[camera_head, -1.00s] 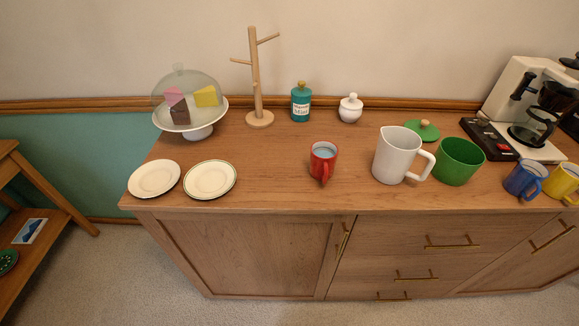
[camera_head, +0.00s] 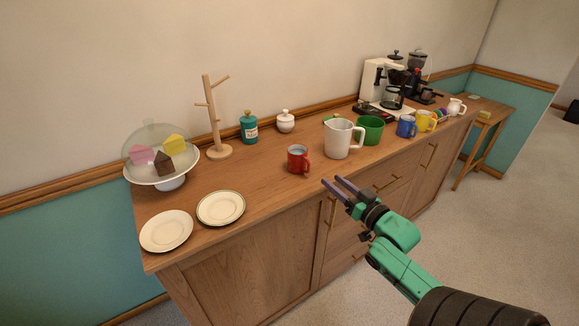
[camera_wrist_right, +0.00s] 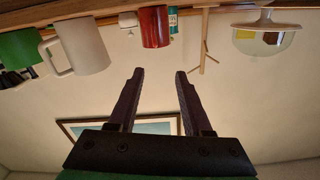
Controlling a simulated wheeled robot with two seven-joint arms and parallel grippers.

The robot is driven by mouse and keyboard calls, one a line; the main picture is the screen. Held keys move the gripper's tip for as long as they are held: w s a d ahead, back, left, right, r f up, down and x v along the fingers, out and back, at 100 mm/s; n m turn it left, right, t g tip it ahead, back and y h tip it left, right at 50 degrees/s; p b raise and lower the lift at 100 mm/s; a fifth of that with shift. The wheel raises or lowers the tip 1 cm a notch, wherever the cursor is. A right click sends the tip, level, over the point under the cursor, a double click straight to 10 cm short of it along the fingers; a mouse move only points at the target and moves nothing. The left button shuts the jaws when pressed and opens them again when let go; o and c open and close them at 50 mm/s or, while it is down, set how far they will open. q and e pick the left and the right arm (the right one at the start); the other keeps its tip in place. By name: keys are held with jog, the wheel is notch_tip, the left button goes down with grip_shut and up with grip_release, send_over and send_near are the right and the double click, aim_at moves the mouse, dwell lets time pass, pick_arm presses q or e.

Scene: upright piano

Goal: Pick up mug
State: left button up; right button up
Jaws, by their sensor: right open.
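A red mug (camera_head: 298,159) stands upright on the wooden sideboard, near its front edge, with its handle toward the right. A blue mug (camera_head: 407,126) and a yellow mug (camera_head: 426,121) stand farther right. My right gripper (camera_head: 334,181) is open and empty, in front of the sideboard, to the right of the red mug and apart from it. In the right wrist view the picture is upside down; the red mug (camera_wrist_right: 154,27) shows at the top, beyond the open fingers (camera_wrist_right: 159,72). My left gripper is not in view.
Two plates (camera_head: 221,207), a domed cake stand (camera_head: 171,184), and a wooden mug tree (camera_head: 219,152) are to the left. The sideboard top (camera_head: 262,175) left of the mug is clear.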

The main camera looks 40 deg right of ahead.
send_near(309, 162)
jog(key=w, duration=0.4)
jog(key=shift+w+d+r+p, duration=0.2)
jog(key=shift+w+p, duration=0.1)
jog(key=shift+w+a, duration=0.1)
jog(key=shift+w, duration=0.2)
jog(key=w, duration=0.5)
jog(key=shift+d+f+p, duration=0.2)
jog(key=shift+f+p, duration=0.1)
jog(key=shift+f, duration=0.1)
jog(key=shift+r, duration=0.1)
jog(key=shift+c, duration=1.3)
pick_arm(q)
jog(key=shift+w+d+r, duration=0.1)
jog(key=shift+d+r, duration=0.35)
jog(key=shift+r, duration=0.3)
pick_arm(e)
jog(key=shift+s, duration=0.1)
grip_shut()
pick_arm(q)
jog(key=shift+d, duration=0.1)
